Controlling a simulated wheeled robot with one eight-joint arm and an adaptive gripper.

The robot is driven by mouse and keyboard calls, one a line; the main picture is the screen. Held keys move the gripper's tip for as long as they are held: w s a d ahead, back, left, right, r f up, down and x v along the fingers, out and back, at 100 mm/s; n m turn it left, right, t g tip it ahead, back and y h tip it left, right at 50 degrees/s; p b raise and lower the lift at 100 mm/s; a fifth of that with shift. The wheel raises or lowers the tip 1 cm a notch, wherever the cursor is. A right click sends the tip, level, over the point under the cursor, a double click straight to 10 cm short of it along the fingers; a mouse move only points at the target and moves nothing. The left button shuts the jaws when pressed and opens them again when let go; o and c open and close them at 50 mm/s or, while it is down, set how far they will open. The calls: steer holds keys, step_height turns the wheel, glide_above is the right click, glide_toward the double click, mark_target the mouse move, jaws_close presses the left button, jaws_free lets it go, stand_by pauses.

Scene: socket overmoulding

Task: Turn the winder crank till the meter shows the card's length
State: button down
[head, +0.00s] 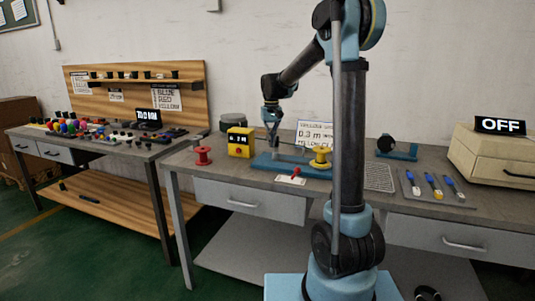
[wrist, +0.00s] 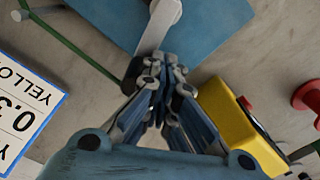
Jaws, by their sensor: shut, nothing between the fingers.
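My gripper (head: 271,128) is shut and empty, pointing down over the left part of the blue winder base (head: 262,163). In the wrist view the closed fingertips (wrist: 158,62) are at the near end of a light grey crank arm (wrist: 166,18) above the blue plate (wrist: 105,12). I cannot tell whether they touch it. The yellow meter (head: 240,142) stands just left of the gripper; its reading is not legible. The white card (head: 315,131) behind the winder shows "0.3 m" and "YELLOW". A yellow spool (head: 320,160) sits at the winder's right end.
A red spool (head: 203,156) stands at the table's left edge. A red-handled item (head: 296,173) lies in front of the winder. A grey mat (head: 379,178), several hand tools (head: 432,186) and a beige machine (head: 495,155) with an "OFF" display are to the right.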

steer(key=shift+w+d, duration=0.2)
steer(key=shift+d, duration=0.7)
steer(key=shift+w, duration=0.1)
steer(key=shift+s+d, duration=0.25)
steer(key=shift+d, duration=0.7)
